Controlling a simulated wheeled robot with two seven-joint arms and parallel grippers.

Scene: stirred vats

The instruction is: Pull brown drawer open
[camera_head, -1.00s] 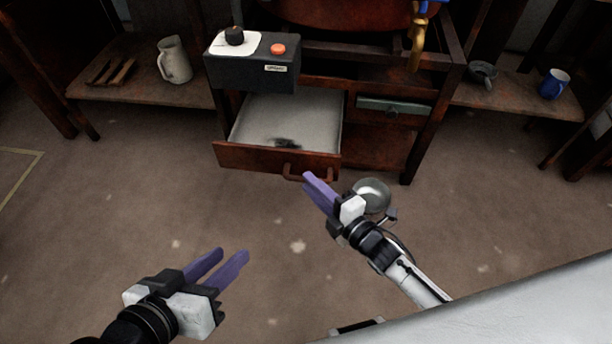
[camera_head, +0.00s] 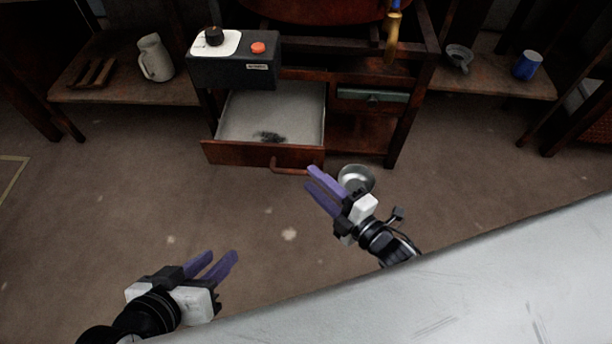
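The brown drawer (camera_head: 225,154) is pulled out of the dark wooden stand, with its pale interior and a dark smudge or small item inside showing. Its brown handle (camera_head: 292,170) is on the right part of the front. My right gripper (camera_head: 310,178) is below and to the right of the handle, apart from it, with a gap between its purple fingers and nothing seen between them. My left gripper (camera_head: 230,256) is at the lower left, over the floor, far from the drawer, its purple fingers apart and empty.
A black control box (camera_head: 234,70) with a knob and an orange button overhangs the drawer. A grey-green drawer (camera_head: 372,95) is to the right. A round metal bowl (camera_head: 357,178) is just behind my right gripper. Side shelves hold a jug (camera_head: 154,58) and a blue mug (camera_head: 527,65). Floor in front is clear.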

